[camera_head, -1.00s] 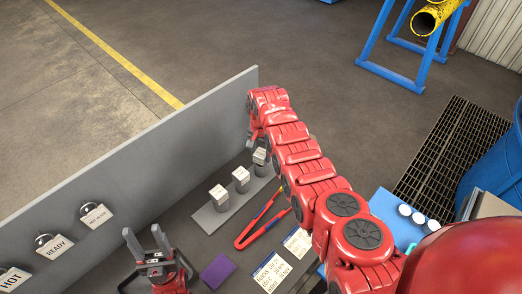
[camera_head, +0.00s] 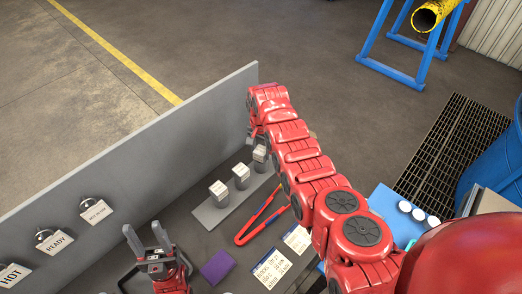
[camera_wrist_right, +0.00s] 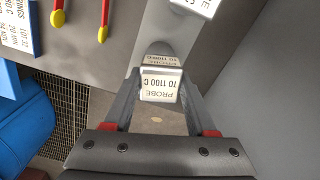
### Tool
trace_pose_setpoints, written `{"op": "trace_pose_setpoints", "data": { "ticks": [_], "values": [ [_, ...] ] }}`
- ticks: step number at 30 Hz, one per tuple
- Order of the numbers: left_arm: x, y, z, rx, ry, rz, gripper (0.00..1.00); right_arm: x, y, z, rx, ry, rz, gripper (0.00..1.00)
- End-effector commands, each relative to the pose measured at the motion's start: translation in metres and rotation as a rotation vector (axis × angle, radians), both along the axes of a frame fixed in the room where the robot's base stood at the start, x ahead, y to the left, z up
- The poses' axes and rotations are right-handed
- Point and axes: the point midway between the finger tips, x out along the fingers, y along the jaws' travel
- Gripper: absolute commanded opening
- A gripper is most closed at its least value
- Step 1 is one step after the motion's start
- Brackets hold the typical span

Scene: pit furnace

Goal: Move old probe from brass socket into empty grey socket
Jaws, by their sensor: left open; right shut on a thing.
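A block with a white label reading "PROBE TO 1100 C" (camera_wrist_right: 159,86) sits between the fingers of my right gripper (camera_wrist_right: 160,98) in the right wrist view. The right gripper is shut on it. A second label shows just behind it, on a rounded grey piece. In the head view my right arm reaches to the panel and largely hides its gripper. I cannot tell a brass socket or an empty grey socket. My left gripper (camera_head: 147,244) is open and empty.
A grey upright panel (camera_head: 150,150) with hanging tags, including READY (camera_head: 57,243), runs behind the bench. A blue tray (camera_head: 385,203) is at right.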

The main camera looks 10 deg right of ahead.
Motion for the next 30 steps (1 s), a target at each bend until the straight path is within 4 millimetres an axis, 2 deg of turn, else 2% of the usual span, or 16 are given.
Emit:
{"op": "trace_pose_setpoints", "data": {
  "ticks": [30],
  "values": [
    [0.0,0.0,-0.0077,0.0,0.0,0.0,0.5,0.0005,-0.0002,-0.0032,0.0,0.0,0.0,0.0]
  ]
}}
